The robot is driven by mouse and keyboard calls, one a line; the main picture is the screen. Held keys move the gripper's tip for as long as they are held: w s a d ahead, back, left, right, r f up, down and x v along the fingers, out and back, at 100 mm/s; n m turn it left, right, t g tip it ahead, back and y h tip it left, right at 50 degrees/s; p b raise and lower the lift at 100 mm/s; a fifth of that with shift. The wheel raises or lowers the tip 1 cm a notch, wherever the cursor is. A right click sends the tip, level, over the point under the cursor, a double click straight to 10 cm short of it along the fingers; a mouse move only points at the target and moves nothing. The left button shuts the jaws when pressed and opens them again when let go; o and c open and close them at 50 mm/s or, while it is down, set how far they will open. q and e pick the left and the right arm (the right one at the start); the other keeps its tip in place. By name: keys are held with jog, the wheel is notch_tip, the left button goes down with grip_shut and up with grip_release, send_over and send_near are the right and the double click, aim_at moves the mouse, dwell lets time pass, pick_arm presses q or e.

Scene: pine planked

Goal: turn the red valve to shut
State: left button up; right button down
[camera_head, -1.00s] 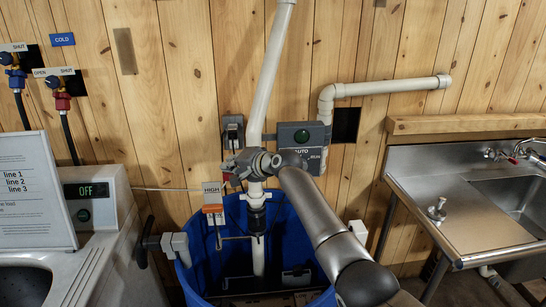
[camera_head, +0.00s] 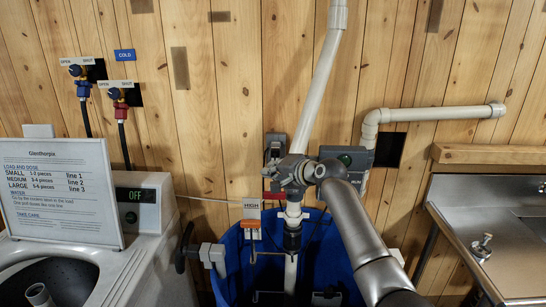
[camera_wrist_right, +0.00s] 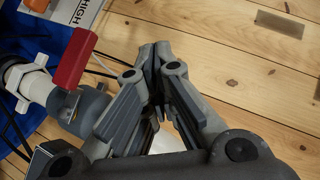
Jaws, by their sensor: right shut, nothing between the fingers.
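A red lever (camera_head: 272,195) sits on the white upright pipe above the blue barrel, just under my right gripper in the head view. In the right wrist view the red lever (camera_wrist_right: 75,58) stands crosswise to the pipe. My right gripper (camera_head: 277,172) is shut and empty. In the right wrist view its fingers (camera_wrist_right: 155,50) are together, apart from the lever and to its right. A red-bodied tap (camera_head: 121,110) with a dark knob is on the wall at upper left, under an OPEN/SHUT label. My left gripper is not in view.
A blue-bodied tap (camera_head: 83,88) is beside the red-bodied one. A washer with an OFF display (camera_head: 132,195) and a sign (camera_head: 60,190) stand at left. The blue barrel (camera_head: 232,280) is below the pipe. A steel sink counter (camera_head: 470,225) is at right.

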jog(key=s+r+b, duration=0.2)
jog(key=s+r, duration=0.4)
dwell(0.3)
jog(key=shift+f, duration=0.1)
